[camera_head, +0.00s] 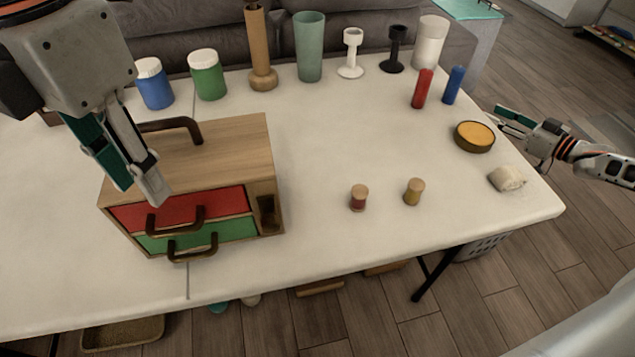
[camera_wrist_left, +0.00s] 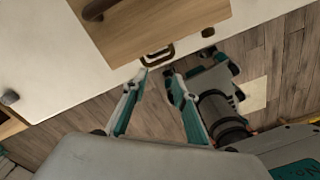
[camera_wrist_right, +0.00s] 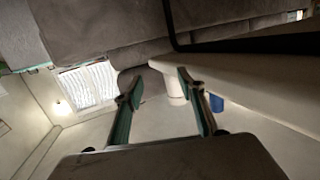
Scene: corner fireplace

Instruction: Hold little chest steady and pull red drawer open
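The little wooden chest (camera_head: 225,150) stands on the white table at the left, with a dark handle (camera_head: 172,127) on top. Its red drawer (camera_head: 228,201) is above a green drawer (camera_head: 236,230); both look shut, each with a dark bar handle. My left gripper (camera_head: 138,192) is open and empty, hanging over the chest's left part in the head view and hiding part of it; I see no clear contact. The left wrist view shows the chest top (camera_wrist_left: 150,25) beyond the spread fingers. My right gripper (camera_head: 500,115) is open and empty at the table's right edge, far from the chest.
Two small corked jars (camera_head: 359,198) (camera_head: 413,192) stand right of the chest. Lidded jars (camera_head: 208,75), a green vase (camera_head: 310,47) and candle holders line the back. Red (camera_head: 422,88) and blue candles, a round orange-topped tin (camera_head: 474,136) and a pale block (camera_head: 507,178) are at the right.

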